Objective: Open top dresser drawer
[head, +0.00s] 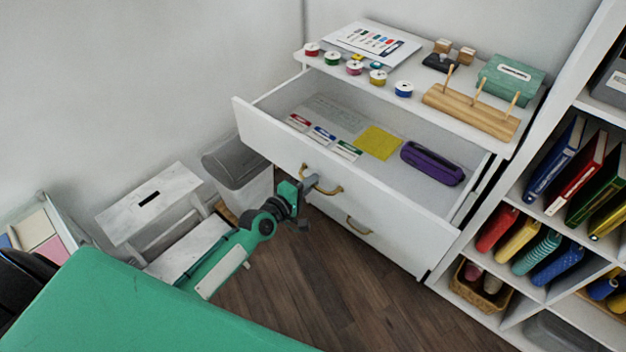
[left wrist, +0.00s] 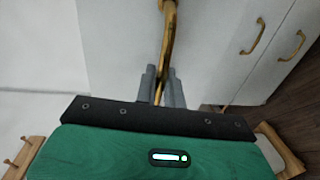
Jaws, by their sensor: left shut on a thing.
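The white dresser (head: 395,245) stands against the back wall. Its top drawer (head: 340,165) is pulled well out, with its inside showing. The drawer holds a purple case (head: 432,164), a yellow cloth (head: 377,143) and several small labelled packets. My left gripper (head: 308,185) is at the left part of the top drawer's front, shut on the brass handle (head: 328,190). In the left wrist view the handle (left wrist: 168,40) runs down between the two grey fingers (left wrist: 160,88). A lower drawer's brass handle (head: 358,226) is free. My right gripper is not in view.
Thread spools, a wooden peg rack (head: 470,112) and a green box (head: 512,80) stand on the dresser top. A white step stool (head: 150,205) and a grey bin (head: 237,165) are at the left. A bookshelf (head: 500,210) stands close at the right. The wooden floor in front is clear.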

